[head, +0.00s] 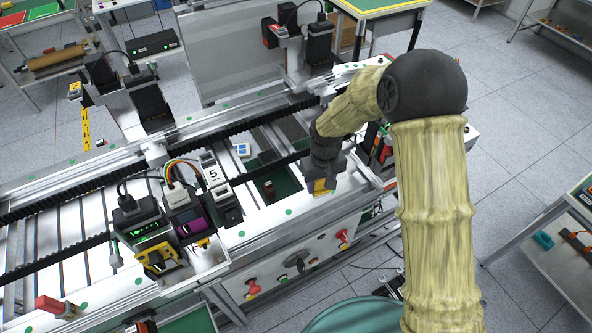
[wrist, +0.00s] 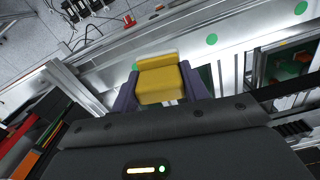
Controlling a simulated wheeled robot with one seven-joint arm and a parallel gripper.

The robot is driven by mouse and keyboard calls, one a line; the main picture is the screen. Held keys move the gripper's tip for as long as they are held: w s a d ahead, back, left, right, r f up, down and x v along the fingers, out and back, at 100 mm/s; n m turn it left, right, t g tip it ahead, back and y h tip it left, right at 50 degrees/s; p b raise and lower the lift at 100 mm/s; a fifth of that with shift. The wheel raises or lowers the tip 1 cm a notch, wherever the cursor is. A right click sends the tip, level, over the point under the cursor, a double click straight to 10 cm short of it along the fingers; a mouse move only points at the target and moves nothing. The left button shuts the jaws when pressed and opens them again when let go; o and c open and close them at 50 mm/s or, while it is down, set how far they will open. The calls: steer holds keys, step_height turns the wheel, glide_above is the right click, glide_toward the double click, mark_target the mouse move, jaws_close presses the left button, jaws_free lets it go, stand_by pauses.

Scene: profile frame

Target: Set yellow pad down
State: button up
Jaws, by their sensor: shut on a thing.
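The yellow pad (wrist: 160,82) is a small block held between the two dark fingers of my gripper (wrist: 158,92) in the wrist view. In the head view the yellow pad (head: 320,186) shows at the lower end of my arm, and my gripper (head: 322,180) is shut on it. It hangs over the right end of the machine bench, near a silver frame rail. I cannot tell whether the pad touches the surface below.
A green-floored recess (head: 275,182) with a small dark part lies left of my gripper. A black belt (head: 262,122) runs along the bench behind. Control modules (head: 185,215) stand to the left, and buttons (head: 298,262) line the front panel.

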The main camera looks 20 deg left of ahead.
steer(key=w+d+f+m, duration=0.1)
steer(key=d+f, duration=0.3)
steer(key=d, duration=0.5)
steer(key=w+d+f+m, duration=0.1)
steer(key=d+f+m, duration=0.3)
steer(key=d, duration=0.6)
steer(key=w+d+f+m, duration=0.2)
steer(key=d+f+m, duration=0.1)
steer(key=d, duration=0.7)
steer(key=shift+d+f+b, duration=0.25)
steer(key=shift+f+b, duration=0.1)
steer(key=shift+f, duration=0.5)
steer(key=shift+w, duration=0.15)
